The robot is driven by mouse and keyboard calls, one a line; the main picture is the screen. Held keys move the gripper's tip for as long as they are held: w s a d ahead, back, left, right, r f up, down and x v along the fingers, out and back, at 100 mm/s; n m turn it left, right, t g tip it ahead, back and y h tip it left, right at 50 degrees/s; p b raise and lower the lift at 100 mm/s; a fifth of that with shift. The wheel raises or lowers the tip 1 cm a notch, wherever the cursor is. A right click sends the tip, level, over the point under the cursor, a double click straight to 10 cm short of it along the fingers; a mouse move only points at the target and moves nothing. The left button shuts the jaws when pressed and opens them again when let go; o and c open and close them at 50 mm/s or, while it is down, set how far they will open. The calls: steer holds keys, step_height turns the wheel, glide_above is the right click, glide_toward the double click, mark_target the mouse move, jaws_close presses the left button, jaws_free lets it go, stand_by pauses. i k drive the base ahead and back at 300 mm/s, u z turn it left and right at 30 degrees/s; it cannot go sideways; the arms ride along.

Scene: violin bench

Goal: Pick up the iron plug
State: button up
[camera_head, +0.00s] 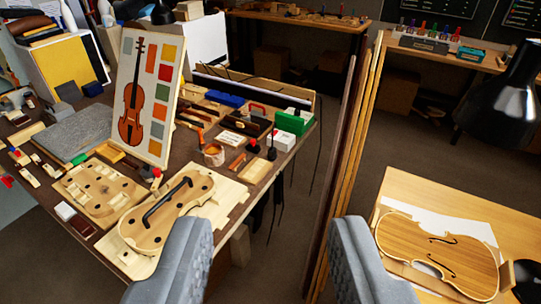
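My gripper (269,240) shows at the bottom as two grey padded fingers, wide apart with nothing between them. The left finger covers part of the workbench's (118,262) near edge, and the right finger is beside the right-hand table. I cannot tell for certain which thing is the iron plug. A small dark upright piece (271,150) stands near the bench's right edge, but it is too small to identify. Black cables hang off that edge. A black bent bar (165,199) lies in an open violin body (192,196) on the bench.
A violin colour board (150,95) stands upright on the crowded bench. Tall wooden strips (345,150) rise between the bench and a table (420,190) with a violin plate (437,252). A black lamp (503,105) overhangs the right.

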mark_target(272, 156)
steer(key=k, duration=0.5)
steer(key=u, duration=0.45)
steer(key=i, duration=1.35)
steer(key=z, duration=0.3)
